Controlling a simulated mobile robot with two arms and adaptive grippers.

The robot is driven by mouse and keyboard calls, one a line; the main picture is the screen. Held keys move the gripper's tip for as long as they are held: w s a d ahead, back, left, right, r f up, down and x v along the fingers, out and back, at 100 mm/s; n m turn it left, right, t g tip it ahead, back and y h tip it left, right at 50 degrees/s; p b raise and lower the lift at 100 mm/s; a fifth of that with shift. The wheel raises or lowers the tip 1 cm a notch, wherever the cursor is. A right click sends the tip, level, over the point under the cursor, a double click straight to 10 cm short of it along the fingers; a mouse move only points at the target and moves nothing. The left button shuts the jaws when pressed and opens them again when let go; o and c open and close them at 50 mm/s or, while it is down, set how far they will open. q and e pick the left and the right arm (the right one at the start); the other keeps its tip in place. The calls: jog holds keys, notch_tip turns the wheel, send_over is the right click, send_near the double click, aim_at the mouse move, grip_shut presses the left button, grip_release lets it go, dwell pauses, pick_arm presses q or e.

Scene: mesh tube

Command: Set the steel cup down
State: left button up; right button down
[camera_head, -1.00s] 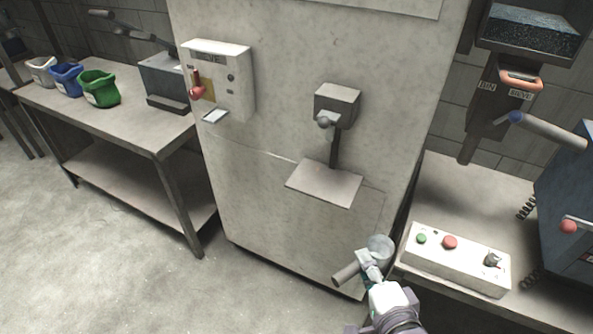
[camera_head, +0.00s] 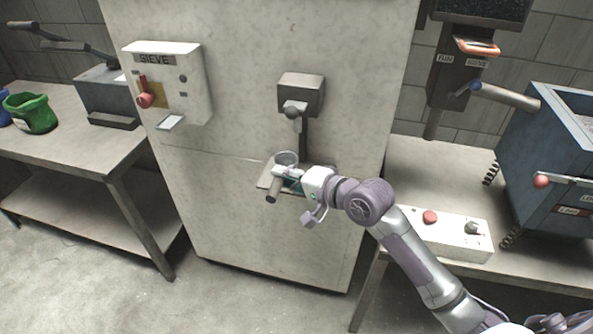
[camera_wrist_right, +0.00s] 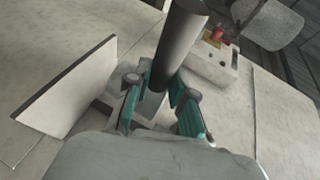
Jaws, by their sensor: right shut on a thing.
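The cup's bowl is not clearly visible there. My left gripper is not in view.
A SIEVE panel (camera_head: 160,85) with a red lever sits left of the spout. A bench (camera_head: 70,135) with green bag (camera_head: 32,112) is at the left. At right, a button box (camera_head: 450,236) and blue machine (camera_head: 550,150) stand on another bench.

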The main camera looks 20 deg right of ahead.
aim_at(296, 159)
jog(key=w+d, duration=0.1)
jog(key=w, duration=0.1)
jog(key=w+d+f, duration=0.1)
jog(key=w+d, duration=0.1)
jog(key=w, duration=0.1)
jog(key=w+d+f, duration=0.1)
jog(key=w+d, duration=0.1)
jog(key=w, duration=0.1)
jog(key=shift+d+f, duration=0.2)
jog(key=shift+f, duration=0.05)
notch_tip(296, 159, down, 4)
jog(key=shift+s+r, duration=0.15)
jog(key=shift+w+d+f, duration=0.1)
jog(key=shift+w+f, duration=0.1)
jog(key=shift+f, duration=0.2)
jog(key=c, duration=1)
grip_release()
jog(key=shift+f, duration=0.15)
